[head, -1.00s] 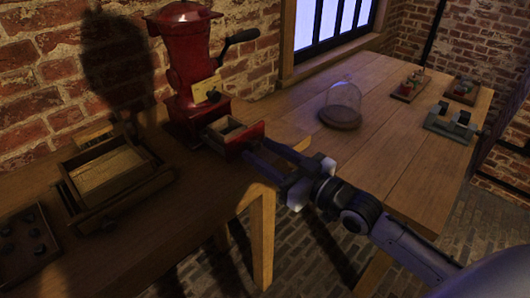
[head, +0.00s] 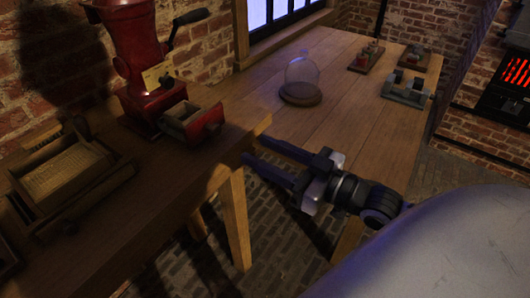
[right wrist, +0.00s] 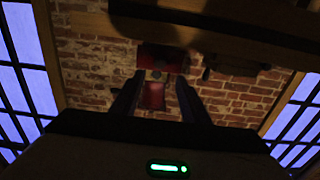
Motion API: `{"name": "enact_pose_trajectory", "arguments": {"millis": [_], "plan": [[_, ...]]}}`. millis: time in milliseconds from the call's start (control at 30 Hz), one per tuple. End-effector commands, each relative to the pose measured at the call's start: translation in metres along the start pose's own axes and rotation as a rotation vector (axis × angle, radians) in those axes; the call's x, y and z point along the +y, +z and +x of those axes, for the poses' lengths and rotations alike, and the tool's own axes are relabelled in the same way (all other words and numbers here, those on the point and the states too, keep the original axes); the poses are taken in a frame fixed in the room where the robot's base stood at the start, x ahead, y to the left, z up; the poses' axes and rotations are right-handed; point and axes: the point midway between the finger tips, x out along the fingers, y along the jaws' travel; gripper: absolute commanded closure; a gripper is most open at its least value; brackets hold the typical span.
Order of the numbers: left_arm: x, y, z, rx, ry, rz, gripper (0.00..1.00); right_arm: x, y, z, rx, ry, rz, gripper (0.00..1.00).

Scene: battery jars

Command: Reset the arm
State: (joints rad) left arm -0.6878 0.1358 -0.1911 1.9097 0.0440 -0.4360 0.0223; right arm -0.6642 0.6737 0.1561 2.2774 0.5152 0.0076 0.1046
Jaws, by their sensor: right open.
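My right gripper (head: 253,152) is open and empty. In the head view it hangs in the gap by the table edges, right of and lower than the red grinder's drawer (head: 193,124), apart from it. Its two dark fingers also show in the right wrist view (right wrist: 157,85), with nothing between them but the background. The red grinder (head: 130,55) stands on the left table, its small drawer pulled out. My left gripper is not in view.
A glass dome (head: 302,78) on a round wooden base stands on the right table (head: 330,125). Small blocks with jars (head: 367,57) and a grey holder (head: 407,88) stand farther back. A wooden tray (head: 70,168) lies at left. A glowing furnace (head: 515,75) is at far right.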

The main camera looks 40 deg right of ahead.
Motion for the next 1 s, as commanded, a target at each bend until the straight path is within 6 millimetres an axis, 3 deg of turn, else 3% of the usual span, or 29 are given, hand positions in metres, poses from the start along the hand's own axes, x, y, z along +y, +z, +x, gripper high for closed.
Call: {"name": "enact_pose_trajectory", "arguments": {"millis": [500, 600, 667, 767, 833, 1000], "plan": [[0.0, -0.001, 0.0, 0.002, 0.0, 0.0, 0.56, 0.0, 0.0, 0.0, -0.001, 0.0, 0.0, 0.59], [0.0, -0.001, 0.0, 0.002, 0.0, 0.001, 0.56, 0.001, 0.011, -0.001, -0.023, 0.011, 0.003, 0.59], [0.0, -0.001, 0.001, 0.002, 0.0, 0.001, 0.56, 0.001, 0.029, -0.004, -0.059, 0.028, 0.012, 0.59], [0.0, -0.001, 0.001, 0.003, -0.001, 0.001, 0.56, -0.003, 0.082, -0.012, -0.17, 0.071, 0.03, 0.59], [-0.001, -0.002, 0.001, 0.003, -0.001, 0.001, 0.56, -0.013, 0.13, -0.023, -0.275, 0.099, 0.047, 0.59], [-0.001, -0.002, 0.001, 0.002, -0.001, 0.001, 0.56, -0.064, 0.237, -0.055, -0.533, 0.122, 0.088, 0.59]]}}
